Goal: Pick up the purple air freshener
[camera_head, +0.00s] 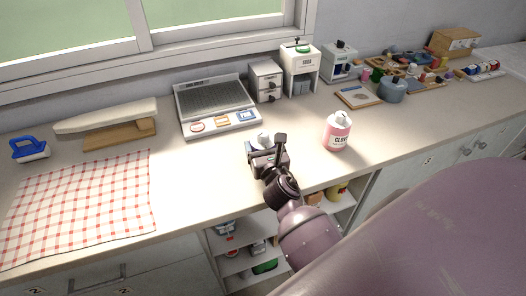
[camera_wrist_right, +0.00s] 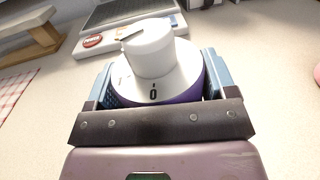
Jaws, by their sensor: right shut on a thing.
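The purple air freshener (camera_wrist_right: 150,80) has a white top with a white knob and a purple lower band. In the right wrist view it stands between the two blue-padded fingers of my right gripper (camera_wrist_right: 155,82), which is shut on it. In the head view, my right gripper (camera_head: 266,150) is over the counter, and only a small part of the air freshener (camera_head: 262,138) shows, the rest hidden by the gripper. It is upright and at or just above the counter surface; I cannot tell which. My left gripper is not in view.
A pink-and-white canister (camera_head: 337,131) stands to the right on the counter (camera_head: 190,185). A grey scale-like device (camera_head: 216,107) is behind. A red checked cloth (camera_head: 85,205) and an ironing board (camera_head: 107,116) lie left. Open shelves (camera_head: 245,262) are below the counter edge.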

